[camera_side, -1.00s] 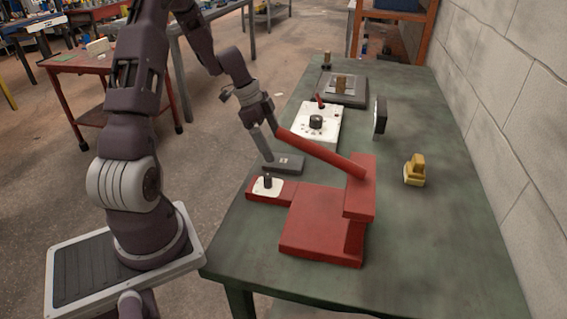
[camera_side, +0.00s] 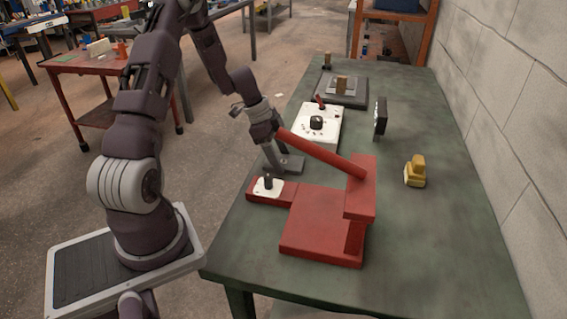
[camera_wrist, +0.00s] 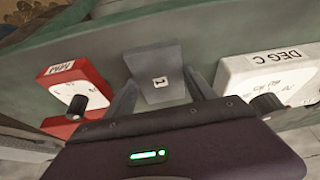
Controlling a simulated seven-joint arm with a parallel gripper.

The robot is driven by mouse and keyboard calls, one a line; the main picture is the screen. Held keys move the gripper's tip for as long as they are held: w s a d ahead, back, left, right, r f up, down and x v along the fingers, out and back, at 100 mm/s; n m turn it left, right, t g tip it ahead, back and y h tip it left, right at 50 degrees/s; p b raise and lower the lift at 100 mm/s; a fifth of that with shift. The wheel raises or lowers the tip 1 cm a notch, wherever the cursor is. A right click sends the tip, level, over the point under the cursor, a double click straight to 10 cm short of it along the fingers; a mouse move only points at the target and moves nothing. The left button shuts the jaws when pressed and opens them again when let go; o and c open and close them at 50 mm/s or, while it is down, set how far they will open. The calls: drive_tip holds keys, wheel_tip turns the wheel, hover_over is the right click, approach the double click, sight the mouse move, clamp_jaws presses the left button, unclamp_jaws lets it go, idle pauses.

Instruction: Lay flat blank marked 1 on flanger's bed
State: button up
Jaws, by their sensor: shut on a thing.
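The blank marked 1 (camera_wrist: 158,66) is a flat grey plate with a white "1" label. In the wrist view my gripper (camera_wrist: 159,80) has one finger at each side of its near end, shut on it. In the side view the blank (camera_side: 292,163) lies level at the table's left edge, partly behind my gripper (camera_side: 274,166); I cannot tell whether it touches the table. A red machine (camera_side: 312,225) with a long red lever stands just in front of it. It looks like the flanger, but no name shows. Its flat red bed is bare.
A dial labelled MM (camera_wrist: 75,88) is on the red side. A white DEG C box (camera_side: 318,122) with a black knob stands behind the blank. The red lever (camera_side: 320,152) slants close to my gripper. A yellow object (camera_side: 415,172) and a dark upright panel (camera_side: 380,117) stand on the right.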

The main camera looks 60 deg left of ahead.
wheel_tip(320, 180, up, 10)
drive_tip(key=w+d+m+g+h, duration=0.1)
drive_tip(key=w+d+m+g, duration=0.1)
drive_tip(key=w+d+m, duration=0.3)
drive_tip(key=m+g+y, duration=0.1)
drive_tip(key=m+g, duration=0.4)
drive_tip(key=m, duration=0.8)
approach(311, 215)
drive_tip(key=f, duration=0.2)
drive_tip(key=shift+w+a+f, duration=0.3)
drive_tip(key=shift+a+f, duration=0.1)
drive_tip(key=s+d+f, duration=0.2)
drive_tip(key=shift+s+d+f, duration=0.25)
drive_tip(key=shift+s+f, duration=0.05)
drive_tip(key=o, duration=1.6)
drive_tip(key=shift+f, duration=0.15)
drive_tip(key=shift+c, duration=0.2)
